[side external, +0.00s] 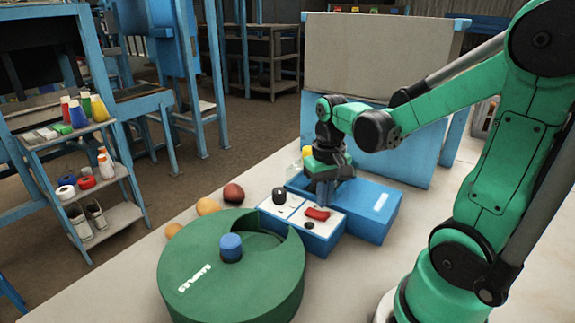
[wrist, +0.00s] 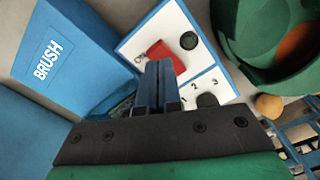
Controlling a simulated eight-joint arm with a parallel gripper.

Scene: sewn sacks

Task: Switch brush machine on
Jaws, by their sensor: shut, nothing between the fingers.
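The brush machine is a blue box (side external: 372,212) with a white label in the side view. The wrist view shows the word BRUSH on its blue face (wrist: 60,70). Next to it is a control box with a white top (wrist: 140,38). That top carries a red rocker-like switch (side external: 317,214), a round black button (side external: 309,225) and a black knob (side external: 279,195) by small numbers. The red switch (wrist: 170,62) shows in the wrist view, partly behind my fingers. My gripper (wrist: 158,72) is shut and empty, pointing down at the red switch; contact cannot be told.
A green round drum (side external: 225,285) with a blue knob stands in front of the control box. Several round fruit-like things (side external: 207,206) lie behind it on the pale table. A grey upright panel (side external: 375,55) stands behind the machine. A shelf (side external: 95,180) is at left.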

